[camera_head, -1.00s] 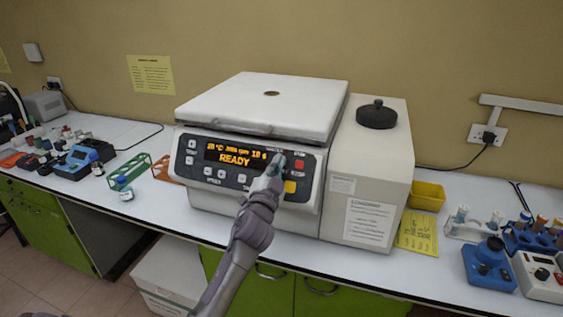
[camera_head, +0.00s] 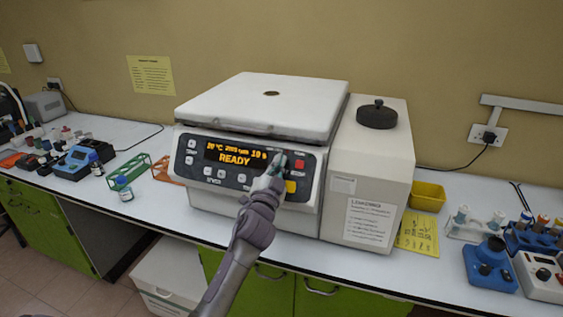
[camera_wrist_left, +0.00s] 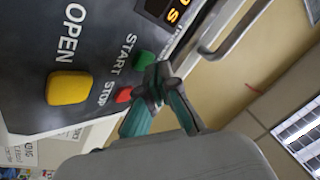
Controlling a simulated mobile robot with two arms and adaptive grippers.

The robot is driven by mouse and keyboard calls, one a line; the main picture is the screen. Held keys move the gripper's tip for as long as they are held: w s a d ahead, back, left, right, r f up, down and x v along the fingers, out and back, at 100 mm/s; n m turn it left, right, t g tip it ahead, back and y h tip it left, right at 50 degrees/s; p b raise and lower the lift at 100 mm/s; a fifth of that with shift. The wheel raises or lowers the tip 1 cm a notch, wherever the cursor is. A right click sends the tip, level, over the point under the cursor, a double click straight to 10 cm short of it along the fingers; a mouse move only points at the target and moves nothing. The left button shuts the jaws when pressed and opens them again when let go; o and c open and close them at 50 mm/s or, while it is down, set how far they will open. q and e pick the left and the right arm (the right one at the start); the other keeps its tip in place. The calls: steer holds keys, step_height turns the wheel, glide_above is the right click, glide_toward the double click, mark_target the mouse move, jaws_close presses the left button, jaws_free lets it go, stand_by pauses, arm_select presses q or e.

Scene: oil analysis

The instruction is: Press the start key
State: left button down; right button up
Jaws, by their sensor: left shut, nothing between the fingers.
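The centrifuge (camera_head: 262,105) stands on the bench with its lid down, and its orange display (camera_head: 234,154) reads READY. My left gripper (camera_head: 279,163) is shut and empty, with its fingertips in front of the right part of the control panel. In the left wrist view the fingertips (camera_wrist_left: 158,82) are beside the green START key (camera_wrist_left: 144,60) and the red STOP key (camera_wrist_left: 124,95). I cannot tell whether they touch the panel. The START key is hidden by the gripper in the head view. The yellow OPEN key (camera_wrist_left: 69,88) lies further left. My right gripper is not in view.
The red key (camera_head: 299,164) and yellow key (camera_head: 291,187) sit close to my fingers. A green rack (camera_head: 128,169) and a small bottle (camera_head: 126,193) stand left of the centrifuge. A yellow bin (camera_head: 427,197) stands at its right.

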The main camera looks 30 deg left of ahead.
arm_select(q)
steer(key=shift+w+f+b, duration=0.25)
steer(key=shift+w+b, duration=0.05)
stand_by(0.5)
steer(key=shift+r, duration=0.1)
steer(key=shift+s+r+p, duration=0.25)
steer(key=shift+s+p, duration=0.05)
steer(key=shift+p, duration=0.15)
steer(key=shift+s+d+r, duration=0.1)
steer(key=shift+s, duration=0.25)
steer(key=s+r+p, duration=0.1)
steer(key=s+p, duration=0.1)
steer(key=s+d+r+p, duration=0.1)
steer(key=s, duration=0.1)
steer(key=shift+r+p, duration=0.35)
steer(key=shift+p, duration=0.05)
steer(key=shift+f, duration=0.1)
stand_by(0.7)
